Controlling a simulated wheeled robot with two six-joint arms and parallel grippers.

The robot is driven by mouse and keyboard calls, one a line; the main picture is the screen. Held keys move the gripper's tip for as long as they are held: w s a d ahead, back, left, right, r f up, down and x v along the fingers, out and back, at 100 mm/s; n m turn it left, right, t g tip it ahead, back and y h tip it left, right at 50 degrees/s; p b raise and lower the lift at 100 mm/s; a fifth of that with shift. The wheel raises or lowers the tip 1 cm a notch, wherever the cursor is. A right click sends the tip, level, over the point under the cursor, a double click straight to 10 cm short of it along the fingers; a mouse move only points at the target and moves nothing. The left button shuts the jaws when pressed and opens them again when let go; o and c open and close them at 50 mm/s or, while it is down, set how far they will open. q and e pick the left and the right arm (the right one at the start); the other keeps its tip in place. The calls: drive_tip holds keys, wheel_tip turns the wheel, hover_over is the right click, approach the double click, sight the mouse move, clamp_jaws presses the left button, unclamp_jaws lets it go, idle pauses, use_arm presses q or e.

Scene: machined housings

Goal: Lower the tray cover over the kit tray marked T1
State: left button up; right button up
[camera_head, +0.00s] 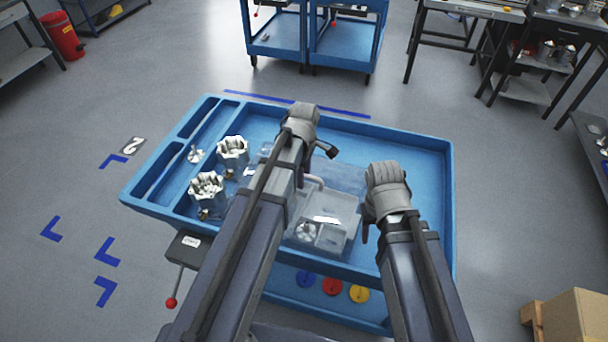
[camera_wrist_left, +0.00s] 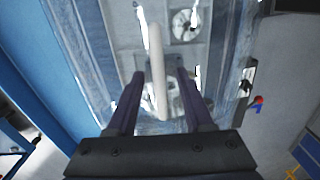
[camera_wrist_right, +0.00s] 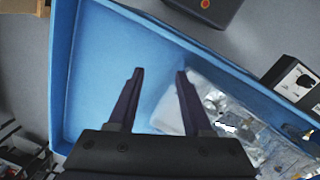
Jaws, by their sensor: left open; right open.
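A clear tray cover with a pale bar handle (camera_head: 314,182) is on the blue cart, below my left gripper (camera_head: 304,182). In the left wrist view the handle (camera_wrist_left: 157,70) stands between the two open fingers (camera_wrist_left: 160,78), which do not grip it. A grey compartmented kit tray (camera_head: 330,238) shows through or beside the cover, with a round finned part (camera_head: 306,231) in it; the part also shows in the left wrist view (camera_wrist_left: 184,25). No T1 mark is legible. My right gripper (camera_head: 368,228) is open and empty beside the tray's right side; a pale tray corner (camera_wrist_right: 172,112) shows beyond its fingers.
The blue cart top (camera_head: 420,165) has a raised rim and free room at right. Two pale housings (camera_head: 233,152) (camera_head: 206,187) stand at its left. A small box with a red-knobbed lever (camera_head: 188,246) is at the front left edge. Coloured discs (camera_head: 332,286) lie on the lower shelf.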

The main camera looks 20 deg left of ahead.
use_arm(q)
drive_tip(key=shift+r, duration=0.15)
wheel_tip(320, 180, up, 8)
drive_tip(key=p, duration=0.8)
drive_tip(key=shift+f, duration=0.2)
drive_tip(key=shift+f, duration=0.1)
